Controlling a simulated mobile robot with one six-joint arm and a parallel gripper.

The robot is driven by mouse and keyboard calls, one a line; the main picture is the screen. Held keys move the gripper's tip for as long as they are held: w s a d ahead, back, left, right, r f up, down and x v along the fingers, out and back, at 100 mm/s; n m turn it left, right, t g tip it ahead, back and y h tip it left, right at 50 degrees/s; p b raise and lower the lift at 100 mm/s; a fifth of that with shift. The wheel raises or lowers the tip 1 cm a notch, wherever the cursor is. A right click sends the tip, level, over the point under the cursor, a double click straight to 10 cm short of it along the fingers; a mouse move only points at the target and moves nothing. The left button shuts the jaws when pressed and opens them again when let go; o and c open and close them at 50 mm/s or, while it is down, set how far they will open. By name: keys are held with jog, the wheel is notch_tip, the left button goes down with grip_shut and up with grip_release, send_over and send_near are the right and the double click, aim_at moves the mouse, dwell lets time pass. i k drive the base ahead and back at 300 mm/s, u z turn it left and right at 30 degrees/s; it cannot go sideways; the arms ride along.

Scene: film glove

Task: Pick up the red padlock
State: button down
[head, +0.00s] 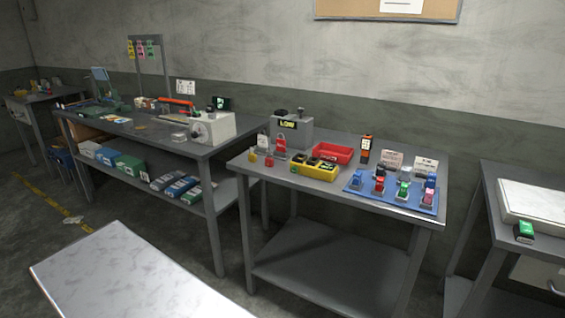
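Several small red lock-like things stand on the middle grey bench. A red padlock (379,185) stands on a blue mat (411,205) at the bench's right, in a row with blue, green (403,189) and pink ones. A larger red lock-shaped thing (281,146) stands at the back left beside a white one (263,142). A small red piece (269,160) sits in front of them, near a yellow one (252,156). They are too small to tell for sure which is the padlock meant. My gripper is not in view.
The middle bench (330,192) also holds a yellow case (315,168), a red tray (332,152), a grey box (292,132) and an orange-black device (366,149). A cluttered bench (190,147) stands left, another (492,205) right. A pale flat top (130,275) fills the lower left.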

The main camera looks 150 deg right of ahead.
aim_at(270, 161)
jog(key=u, duration=0.3)
jog(key=k, duration=0.15)
jog(key=z, duration=2.05)
jog(key=k, duration=0.2)
jog(key=z, duration=2.65)
jog(key=k, duration=0.4)
jog(key=z, duration=0.7)
